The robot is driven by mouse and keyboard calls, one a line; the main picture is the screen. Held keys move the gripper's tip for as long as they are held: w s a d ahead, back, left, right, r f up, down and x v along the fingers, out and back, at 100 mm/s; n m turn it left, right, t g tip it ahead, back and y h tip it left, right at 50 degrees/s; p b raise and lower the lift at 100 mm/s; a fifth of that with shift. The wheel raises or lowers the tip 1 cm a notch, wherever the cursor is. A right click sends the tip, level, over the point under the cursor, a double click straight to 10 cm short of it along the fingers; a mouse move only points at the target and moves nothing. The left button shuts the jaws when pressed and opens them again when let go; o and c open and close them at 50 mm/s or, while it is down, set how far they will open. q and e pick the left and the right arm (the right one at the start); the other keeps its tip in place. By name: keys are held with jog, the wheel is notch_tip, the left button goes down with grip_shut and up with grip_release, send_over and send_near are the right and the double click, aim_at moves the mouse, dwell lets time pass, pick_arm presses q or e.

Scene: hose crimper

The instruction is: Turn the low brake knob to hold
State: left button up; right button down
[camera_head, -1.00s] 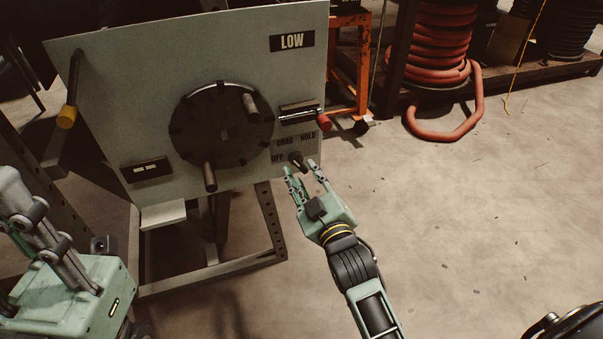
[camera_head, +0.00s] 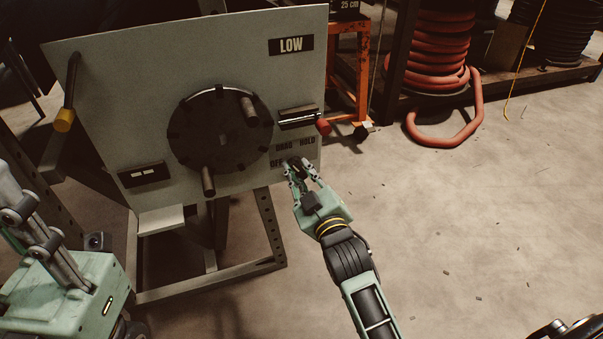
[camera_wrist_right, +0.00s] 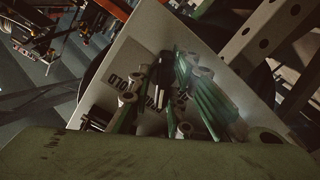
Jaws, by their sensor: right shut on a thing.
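The low brake knob (camera_head: 294,161) is a small dark knob at the lower right of the grey panel marked LOW (camera_head: 291,46). The labels OFF, DRAG and HOLD (camera_head: 307,141) stand around it. My right gripper (camera_head: 298,170) is shut on the knob, with its fingers on either side of it. In the right wrist view the dark knob (camera_wrist_right: 165,68) shows between the green fingers.
A dark round wheel with handles (camera_head: 220,130) is on the panel, left of the knob. A red-tipped lever (camera_head: 323,127) sticks out just above the labels. A yellow-tipped lever (camera_head: 64,119) is at the left edge.

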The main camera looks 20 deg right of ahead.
jog(key=shift+a+f, duration=0.25)
